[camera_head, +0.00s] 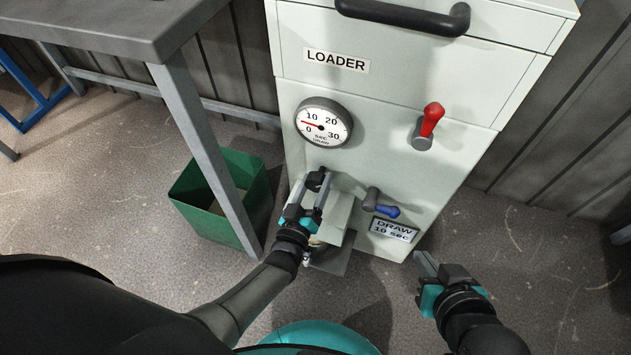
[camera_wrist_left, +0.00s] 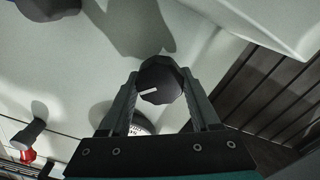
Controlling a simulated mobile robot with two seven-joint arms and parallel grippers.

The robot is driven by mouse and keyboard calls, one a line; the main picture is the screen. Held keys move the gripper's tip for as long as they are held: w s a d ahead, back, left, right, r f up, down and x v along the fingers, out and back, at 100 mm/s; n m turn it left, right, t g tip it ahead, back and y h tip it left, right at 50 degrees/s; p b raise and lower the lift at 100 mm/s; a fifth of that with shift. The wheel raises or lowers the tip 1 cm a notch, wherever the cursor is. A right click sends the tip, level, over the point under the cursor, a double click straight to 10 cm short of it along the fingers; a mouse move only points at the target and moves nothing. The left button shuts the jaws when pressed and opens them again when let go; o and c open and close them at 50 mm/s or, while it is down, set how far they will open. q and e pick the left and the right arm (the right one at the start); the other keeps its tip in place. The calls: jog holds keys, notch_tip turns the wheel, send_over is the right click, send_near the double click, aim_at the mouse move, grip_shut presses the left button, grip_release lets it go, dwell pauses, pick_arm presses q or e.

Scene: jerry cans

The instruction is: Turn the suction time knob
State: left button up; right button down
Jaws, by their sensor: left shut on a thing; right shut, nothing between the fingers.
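The suction time knob is a dark, faceted knob with a white pointer line, seen in the left wrist view (camera_wrist_left: 161,80) between the fingertips. In the head view the knob (camera_head: 315,180) is mostly hidden by the gripper, below the dial on the loader's front. My left gripper (camera_head: 312,187) is shut on it, one finger on each side. The round dial (camera_head: 323,122) reads from 0 to 30 sec, its red needle on the left near the low end. A label (camera_head: 393,230) reads "DRAW 10 sec". My right gripper (camera_head: 425,264) is shut and empty, low at the right.
The pale loader cabinet (camera_head: 400,100) carries a red-handled lever (camera_head: 432,119), a blue-handled lever (camera_head: 386,210) and a black bar handle (camera_head: 402,16). A grey table (camera_head: 120,25) and a green bin (camera_head: 222,200) stand at the left. The floor at the right is clear.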

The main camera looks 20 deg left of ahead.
pick_arm(q)
jog(key=m, duration=0.3)
jog(key=shift+m, duration=0.8)
jog(key=m, duration=0.2)
jog(key=shift+d+m, duration=0.1)
jog(key=shift+m, duration=0.3)
jog(key=m, duration=0.4)
pick_arm(e)
jog(key=shift+d+r, duration=0.2)
jog(key=shift+d, duration=0.2)
pick_arm(q)
jog(key=shift+m, duration=0.3)
pick_arm(e)
jog(key=shift+s+f+g, duration=0.1)
jog(key=shift+f+g, duration=0.05)
jog(key=shift+g, duration=0.15)
pick_arm(q)
jog(key=o, duration=1.4)
jog(key=shift+c, duration=0.2)
pick_arm(e)
jog(key=shift+a, duration=0.1)
